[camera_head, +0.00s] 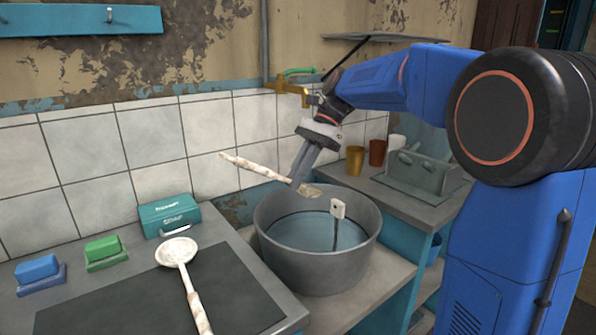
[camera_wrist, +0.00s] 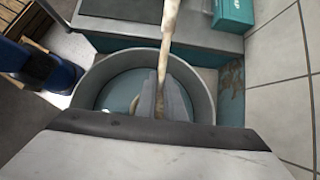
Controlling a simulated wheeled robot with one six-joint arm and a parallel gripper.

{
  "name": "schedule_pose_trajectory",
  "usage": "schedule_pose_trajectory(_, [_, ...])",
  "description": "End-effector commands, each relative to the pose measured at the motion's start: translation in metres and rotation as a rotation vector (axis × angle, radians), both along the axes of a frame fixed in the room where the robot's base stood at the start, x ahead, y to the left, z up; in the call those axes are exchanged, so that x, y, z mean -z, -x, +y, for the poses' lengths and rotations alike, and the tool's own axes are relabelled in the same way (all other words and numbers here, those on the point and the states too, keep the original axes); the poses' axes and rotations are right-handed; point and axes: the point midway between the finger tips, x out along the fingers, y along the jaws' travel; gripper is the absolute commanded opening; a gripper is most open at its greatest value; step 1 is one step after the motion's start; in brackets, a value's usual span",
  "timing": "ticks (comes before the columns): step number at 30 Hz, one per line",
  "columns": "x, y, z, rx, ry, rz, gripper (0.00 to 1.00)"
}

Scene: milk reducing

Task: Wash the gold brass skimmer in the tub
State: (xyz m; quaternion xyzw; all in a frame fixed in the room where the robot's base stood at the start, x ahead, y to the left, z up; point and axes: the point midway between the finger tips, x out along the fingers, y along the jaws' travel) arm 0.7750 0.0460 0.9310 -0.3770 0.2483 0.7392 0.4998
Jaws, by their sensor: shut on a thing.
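My gripper (camera_head: 303,172) is shut on a long tool with a cream, mottled handle (camera_head: 255,167). I take this tool for the skimmer, but its gold brass part is mostly hidden. The handle slopes up to the left from the fingers, and a small beige end (camera_head: 311,191) shows on their right. In the wrist view the handle (camera_wrist: 170,22) runs from the top edge down to the fingers (camera_wrist: 160,98). The grey round tub (camera_head: 318,275) holds bluish water (camera_head: 305,233). My gripper is above its rear rim, with the held tool above the water.
A pale skimmer (camera_head: 177,252) lies on the left counter's dark mat (camera_head: 245,295). A white tag (camera_head: 338,209) is at the tub. A brass tap (camera_head: 290,88), cups and rack (camera_head: 418,172) are beyond.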

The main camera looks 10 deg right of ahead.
Motion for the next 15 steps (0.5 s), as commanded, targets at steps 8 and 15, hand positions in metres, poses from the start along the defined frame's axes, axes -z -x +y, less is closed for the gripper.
schedule_pose_trajectory(8, [0.023, 0.0, 0.0, 0.001, 0.0, 0.001, 0.0])
schedule_pose_trajectory(15, [0.042, 0.0, 0.0, 0.001, 0.0, 0.001, 0.0])
